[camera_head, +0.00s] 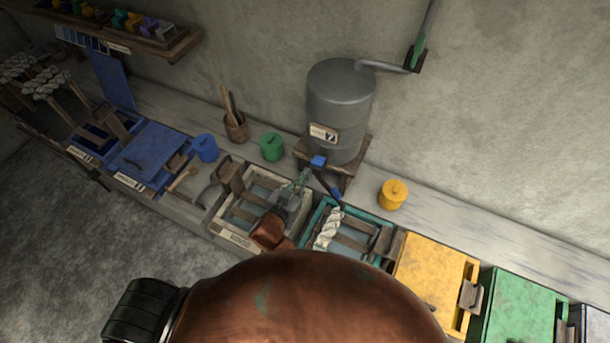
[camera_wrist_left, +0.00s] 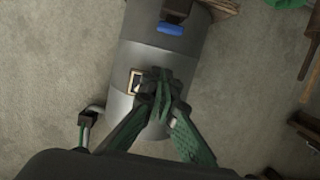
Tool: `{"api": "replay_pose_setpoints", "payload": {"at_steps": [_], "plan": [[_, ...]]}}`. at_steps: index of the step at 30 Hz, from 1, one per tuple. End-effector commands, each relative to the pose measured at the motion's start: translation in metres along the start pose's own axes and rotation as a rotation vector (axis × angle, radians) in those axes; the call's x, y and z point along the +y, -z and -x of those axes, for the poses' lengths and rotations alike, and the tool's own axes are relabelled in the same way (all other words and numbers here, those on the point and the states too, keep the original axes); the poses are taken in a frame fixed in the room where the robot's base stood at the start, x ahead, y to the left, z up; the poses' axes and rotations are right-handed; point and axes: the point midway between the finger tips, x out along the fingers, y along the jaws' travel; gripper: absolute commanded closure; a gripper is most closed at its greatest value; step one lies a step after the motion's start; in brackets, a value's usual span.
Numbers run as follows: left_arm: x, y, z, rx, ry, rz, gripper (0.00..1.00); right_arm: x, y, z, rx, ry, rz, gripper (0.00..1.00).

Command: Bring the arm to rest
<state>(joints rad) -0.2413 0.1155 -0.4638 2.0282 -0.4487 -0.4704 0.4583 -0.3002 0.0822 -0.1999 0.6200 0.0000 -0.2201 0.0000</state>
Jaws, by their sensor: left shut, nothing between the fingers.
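My left gripper (camera_head: 302,180) shows in the head view beyond a brown link of my arm, with greenish fingers over the crate row and in front of the grey metal barrel (camera_head: 340,95). In the left wrist view the green fingers (camera_wrist_left: 160,88) come together with nothing between them. The barrel (camera_wrist_left: 150,55) lies behind them there, with its small label partly covered by the fingers. My own large brown arm part hides the bottom middle of the head view. My right gripper is not in view.
The barrel stands on a wooden stand, with a blue tap (camera_wrist_left: 171,29) and a pipe (camera_head: 385,66). Teal (camera_head: 376,258), yellow (camera_head: 436,274) and green (camera_head: 520,305) boxes line the bench. Blue (camera_head: 205,148), green (camera_head: 272,147) and yellow (camera_head: 393,194) pots stand behind. Open floor lies lower left.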

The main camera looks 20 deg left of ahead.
Motion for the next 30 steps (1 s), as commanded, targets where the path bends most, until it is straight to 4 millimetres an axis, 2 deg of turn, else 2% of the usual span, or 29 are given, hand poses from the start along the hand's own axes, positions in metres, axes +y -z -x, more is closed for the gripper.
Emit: {"api": "replay_pose_setpoints", "payload": {"at_steps": [13,17,20,24,27,30], "plan": [[-0.001,-0.001,0.000,-0.003,0.003,0.000,1.00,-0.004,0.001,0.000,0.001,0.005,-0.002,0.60],[-0.023,-0.016,0.011,-0.066,0.049,0.008,1.00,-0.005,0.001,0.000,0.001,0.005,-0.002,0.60],[-0.059,-0.045,0.035,-0.190,0.124,0.022,1.00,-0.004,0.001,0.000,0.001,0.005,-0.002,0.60],[-0.110,-0.099,0.095,-0.434,0.217,0.044,1.00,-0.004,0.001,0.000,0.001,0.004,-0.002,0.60],[-0.128,-0.126,0.134,-0.574,0.243,0.054,1.00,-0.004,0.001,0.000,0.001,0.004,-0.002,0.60],[-0.138,-0.144,0.167,-0.681,0.252,0.060,1.00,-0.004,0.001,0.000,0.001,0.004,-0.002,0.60]]}}
